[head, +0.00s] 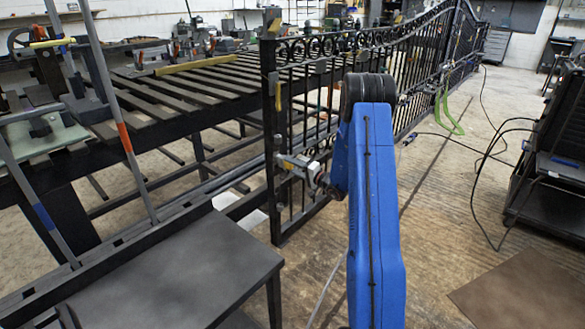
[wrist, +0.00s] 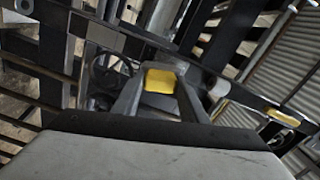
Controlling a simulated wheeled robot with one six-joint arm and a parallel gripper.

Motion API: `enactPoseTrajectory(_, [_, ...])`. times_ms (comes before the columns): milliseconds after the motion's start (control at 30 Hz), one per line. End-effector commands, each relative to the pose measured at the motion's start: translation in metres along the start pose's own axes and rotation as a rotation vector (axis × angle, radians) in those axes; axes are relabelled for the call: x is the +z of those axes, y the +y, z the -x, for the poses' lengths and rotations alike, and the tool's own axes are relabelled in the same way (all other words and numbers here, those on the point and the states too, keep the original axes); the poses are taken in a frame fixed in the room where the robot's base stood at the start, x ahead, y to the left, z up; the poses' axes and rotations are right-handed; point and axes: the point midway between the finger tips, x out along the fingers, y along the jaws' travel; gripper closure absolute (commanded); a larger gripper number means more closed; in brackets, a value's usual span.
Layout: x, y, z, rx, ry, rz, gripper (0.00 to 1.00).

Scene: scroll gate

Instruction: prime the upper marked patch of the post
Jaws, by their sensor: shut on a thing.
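The black gate post (head: 270,150) stands upright at the near end of the scroll gate. A tan-yellow mark (head: 277,96) shows on its upper part in the head view. In the wrist view the post seems to run diagonally, with a grey patch (wrist: 105,36) at upper left and a yellow-edged patch (wrist: 284,118) at right; I cannot tell which is the upper one. My gripper (head: 281,160) is beside the post at about mid-height. In the wrist view my gripper (wrist: 160,73) is shut on a yellow block (wrist: 160,81). Whether the block touches the post is unclear.
The gate (head: 400,70) runs away to the back right. A slatted workbench (head: 190,85) stands left, with a dark low table (head: 170,270) in front. A black cart (head: 550,160) and cables (head: 480,170) are at right. Floor (head: 440,210) between is mostly clear.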

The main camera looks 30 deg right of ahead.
Motion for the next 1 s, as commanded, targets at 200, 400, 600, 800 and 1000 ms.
enactPoseTrajectory(200, [0.015,-0.004,-0.001,0.0,-0.001,-0.001,0.79])
enactPoseTrajectory(400, [0.03,-0.008,-0.002,-0.001,-0.003,0.0,0.79])
enactPoseTrajectory(600, [0.036,-0.011,-0.003,-0.001,-0.002,0.001,0.79])
enactPoseTrajectory(800, [0.033,-0.02,-0.001,-0.003,-0.002,0.003,0.79])
enactPoseTrajectory(1000, [0.03,-0.022,-0.001,-0.002,-0.002,0.001,0.79])
